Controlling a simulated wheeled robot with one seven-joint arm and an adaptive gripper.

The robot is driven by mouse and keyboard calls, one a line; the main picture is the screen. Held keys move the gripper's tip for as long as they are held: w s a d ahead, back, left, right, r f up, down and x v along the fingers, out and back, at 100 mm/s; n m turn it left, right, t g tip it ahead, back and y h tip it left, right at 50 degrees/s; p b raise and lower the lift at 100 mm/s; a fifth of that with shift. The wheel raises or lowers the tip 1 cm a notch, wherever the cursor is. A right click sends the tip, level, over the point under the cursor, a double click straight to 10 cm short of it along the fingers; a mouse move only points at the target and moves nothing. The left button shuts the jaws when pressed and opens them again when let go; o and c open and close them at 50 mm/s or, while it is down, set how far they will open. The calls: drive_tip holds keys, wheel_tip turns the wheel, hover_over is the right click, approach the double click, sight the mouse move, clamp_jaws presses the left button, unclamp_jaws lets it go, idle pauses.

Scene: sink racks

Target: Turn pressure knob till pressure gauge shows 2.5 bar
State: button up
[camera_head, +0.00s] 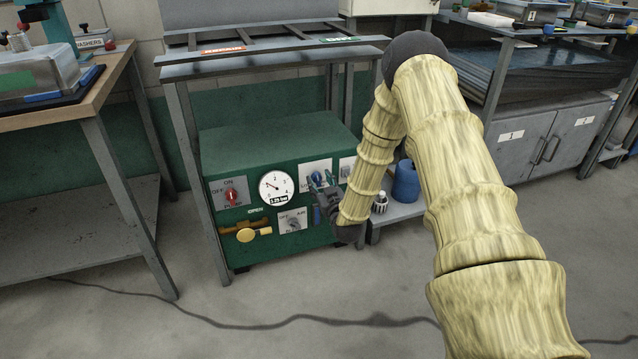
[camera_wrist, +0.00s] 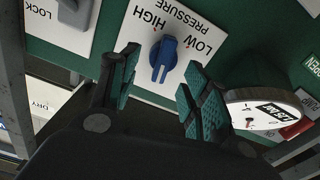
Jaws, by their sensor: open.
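The blue pressure knob (camera_wrist: 163,58) sits on a white plate marked HIGH, LOW and PRESSURE (camera_wrist: 190,22) in the wrist view, where the picture is turned over. My gripper (camera_wrist: 160,85) is open, with its two padded fingers on either side of the knob in that view and a gap on both sides. In the head view my gripper (camera_head: 322,195) is in front of the green box's panel and partly covers the plate. The round white pressure gauge (camera_head: 276,187) is left of the knob. Its needle points to the upper left, and its small display seems to read 1.25 bar.
The green box (camera_head: 275,145) stands under a metal rack. Its panel also has a red pump switch (camera_head: 231,195), a yellow valve handle (camera_head: 246,235) and a grey switch (camera_head: 293,222). A blue container (camera_head: 405,182) stands to the right. Rack legs flank the box.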

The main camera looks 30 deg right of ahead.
drive_tip(key=shift+x, duration=1)
drive_tip(key=c, duration=0.9)
drive_tip(key=shift+a+n+p, duration=0.1)
drive_tip(key=shift+n+p, duration=0.4)
drive_tip(key=shift+p, duration=0.05)
drive_tip(key=o, duration=0.9)
